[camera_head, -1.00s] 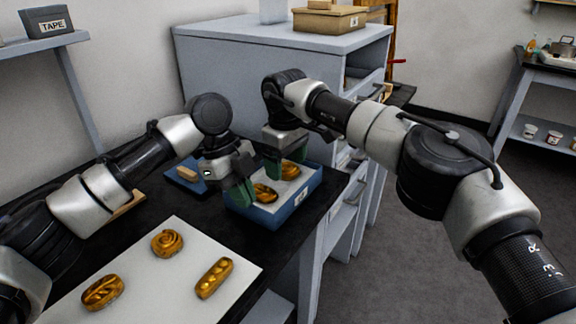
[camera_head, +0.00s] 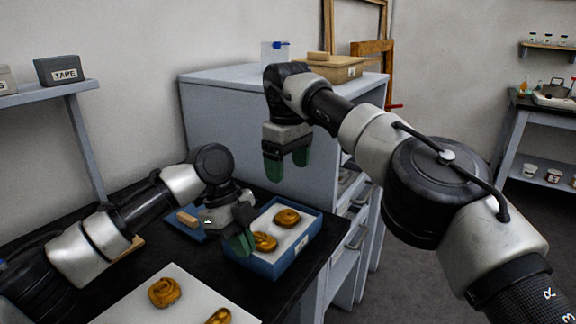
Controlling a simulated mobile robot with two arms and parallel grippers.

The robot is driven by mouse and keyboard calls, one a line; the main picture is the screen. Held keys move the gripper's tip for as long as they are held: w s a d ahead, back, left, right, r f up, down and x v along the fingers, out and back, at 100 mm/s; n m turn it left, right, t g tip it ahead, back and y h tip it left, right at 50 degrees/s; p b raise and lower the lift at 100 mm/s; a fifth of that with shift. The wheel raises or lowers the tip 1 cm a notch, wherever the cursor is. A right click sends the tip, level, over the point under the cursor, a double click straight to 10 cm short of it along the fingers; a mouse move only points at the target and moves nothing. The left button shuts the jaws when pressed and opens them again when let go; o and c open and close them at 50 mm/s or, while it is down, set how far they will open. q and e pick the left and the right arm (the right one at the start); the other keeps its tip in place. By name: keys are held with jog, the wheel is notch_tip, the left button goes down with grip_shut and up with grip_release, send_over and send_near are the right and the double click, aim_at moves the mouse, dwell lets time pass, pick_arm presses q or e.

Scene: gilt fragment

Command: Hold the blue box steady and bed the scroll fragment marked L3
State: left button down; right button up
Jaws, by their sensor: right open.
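The blue box (camera_head: 285,262) stands on the black bench with a small white label on its side. Two golden scroll fragments lie in it: one at the back (camera_head: 287,217) and one nearer the left wall (camera_head: 265,242). Any lettering on them is too small to read. My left gripper (camera_head: 241,242) has its green fingers at the box's left wall; whether they are closed on the wall cannot be seen clearly. My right gripper (camera_head: 287,168) is open and empty, above the back of the box, fingers pointing down.
A pale board (camera_head: 190,302) at the front carries a round golden fragment (camera_head: 165,292) and another (camera_head: 218,316) cut by the picture edge. A small blue tray (camera_head: 183,224) with a wooden block (camera_head: 188,218) lies behind my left gripper. A grey cabinet (camera_head: 235,120) stands behind.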

pick_arm(q)
jog(key=c, duration=1.3)
grip_release()
jog(key=shift+o, duration=0.2)
jog(key=shift+r, duration=0.1)
